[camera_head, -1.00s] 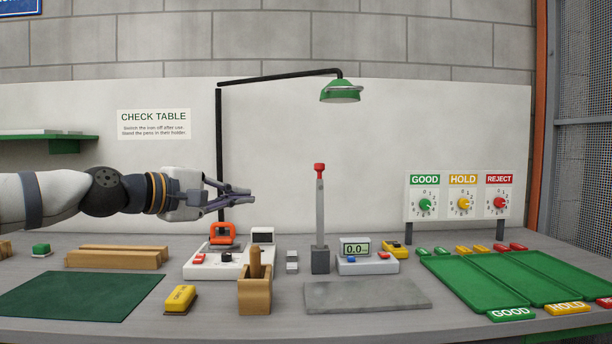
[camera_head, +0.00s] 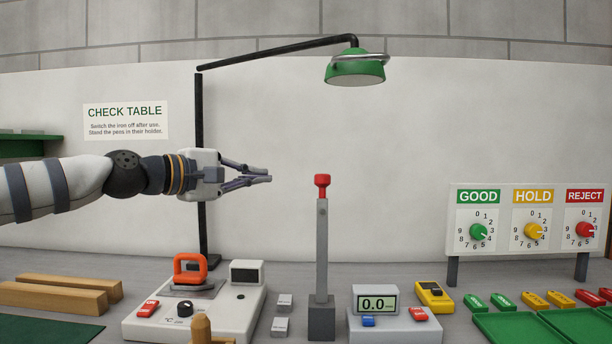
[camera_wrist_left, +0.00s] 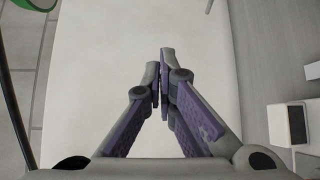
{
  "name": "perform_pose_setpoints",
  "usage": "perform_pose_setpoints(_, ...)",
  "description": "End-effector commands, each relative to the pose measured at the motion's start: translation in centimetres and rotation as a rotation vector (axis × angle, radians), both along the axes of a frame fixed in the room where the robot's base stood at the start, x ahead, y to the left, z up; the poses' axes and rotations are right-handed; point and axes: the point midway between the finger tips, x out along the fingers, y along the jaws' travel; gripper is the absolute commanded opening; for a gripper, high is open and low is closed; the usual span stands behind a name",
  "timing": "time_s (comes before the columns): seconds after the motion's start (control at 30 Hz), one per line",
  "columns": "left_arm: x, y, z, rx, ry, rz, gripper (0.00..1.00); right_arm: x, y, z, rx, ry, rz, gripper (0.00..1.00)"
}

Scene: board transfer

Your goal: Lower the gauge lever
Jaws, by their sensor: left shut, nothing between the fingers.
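The gauge lever (camera_head: 322,235) is a grey upright bar with a red knob (camera_head: 322,181) on top. It stands upright on a dark grey block (camera_head: 321,322), just left of a gauge box (camera_head: 395,326) whose display reads 0.0. My left gripper (camera_head: 270,175) is shut and empty. In the head view it is left of the red knob, about level with it, with a gap between them. In the left wrist view the closed fingertips (camera_wrist_left: 164,50) show against the pale wall, and the lever is not clearly visible there. My right gripper is not in view.
A soldering station (camera_head: 240,315) with an orange-handled iron (camera_head: 190,270) stands below my left gripper. A black lamp post (camera_head: 202,160) rises behind the gripper, with a green lamp (camera_head: 355,70) overhead. A dial board (camera_head: 500,245) stands at right. Green trays (camera_head: 510,328) lie at lower right.

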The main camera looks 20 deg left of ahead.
Motion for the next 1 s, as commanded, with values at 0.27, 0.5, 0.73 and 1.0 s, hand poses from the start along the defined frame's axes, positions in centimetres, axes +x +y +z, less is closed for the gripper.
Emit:
perform_pose_setpoints(0.27,1.7,-0.8,-0.8,0.003,0.008,0.000,0.00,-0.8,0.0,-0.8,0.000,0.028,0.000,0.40)
perform_pose_setpoints(0.5,6.3,-3.3,-1.6,0.003,0.013,-0.001,0.00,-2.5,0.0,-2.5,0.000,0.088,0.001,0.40)
perform_pose_setpoints(0.73,7.5,-5.7,0.4,0.005,-0.010,-0.002,0.00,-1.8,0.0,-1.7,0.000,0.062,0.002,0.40)
perform_pose_setpoints(1.0,5.8,-7.3,0.3,0.000,-0.009,0.000,0.00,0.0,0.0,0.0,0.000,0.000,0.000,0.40)
